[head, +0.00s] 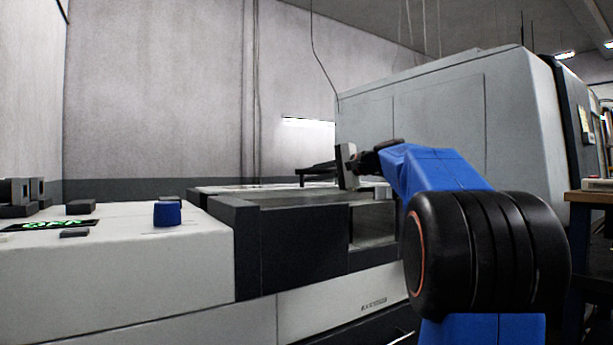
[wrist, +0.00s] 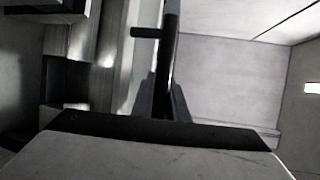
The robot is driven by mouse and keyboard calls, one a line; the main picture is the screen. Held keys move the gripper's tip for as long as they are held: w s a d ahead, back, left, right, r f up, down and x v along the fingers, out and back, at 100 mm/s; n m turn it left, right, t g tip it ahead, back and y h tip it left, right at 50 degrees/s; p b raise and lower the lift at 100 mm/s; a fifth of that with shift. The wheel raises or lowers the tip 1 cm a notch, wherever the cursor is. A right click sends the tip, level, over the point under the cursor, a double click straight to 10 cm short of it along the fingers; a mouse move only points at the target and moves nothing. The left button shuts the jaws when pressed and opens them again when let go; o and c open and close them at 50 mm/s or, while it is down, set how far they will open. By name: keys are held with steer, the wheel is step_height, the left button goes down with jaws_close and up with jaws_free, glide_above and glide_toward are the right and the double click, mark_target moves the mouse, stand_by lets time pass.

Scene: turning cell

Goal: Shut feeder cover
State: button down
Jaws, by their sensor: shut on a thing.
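The bar feeder is the long low machine with a dark body (head: 300,238) left of the lathe in the head view. My gripper (head: 315,169) is above its top, beyond the near edge. In the wrist view my gripper (wrist: 167,92) is shut on a dark bar handle (wrist: 168,45) with a short crosspiece to its left. I take this bar to be the feeder cover's handle. The cover's own panel cannot be told clearly from the dark feeder top. A recess (head: 373,222) shows open in the feeder's right part, partly behind my arm.
The grey lathe housing (head: 440,110) stands close on the right. A wooden bench (head: 592,197) is at the far right.

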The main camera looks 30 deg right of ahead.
steer(key=shift+s+f, duration=0.1)
steer(key=shift+s, duration=0.05)
steer(key=c, duration=2.1)
jaws_free()
steer(key=shift+o, duration=0.5)
steer(key=shift+s, duration=0.15)
steer(key=shift+d, duration=0.1)
steer(key=v, duration=1.7)
steer(key=shift+r, duration=0.25)
steer(key=shift+s, duration=0.15)
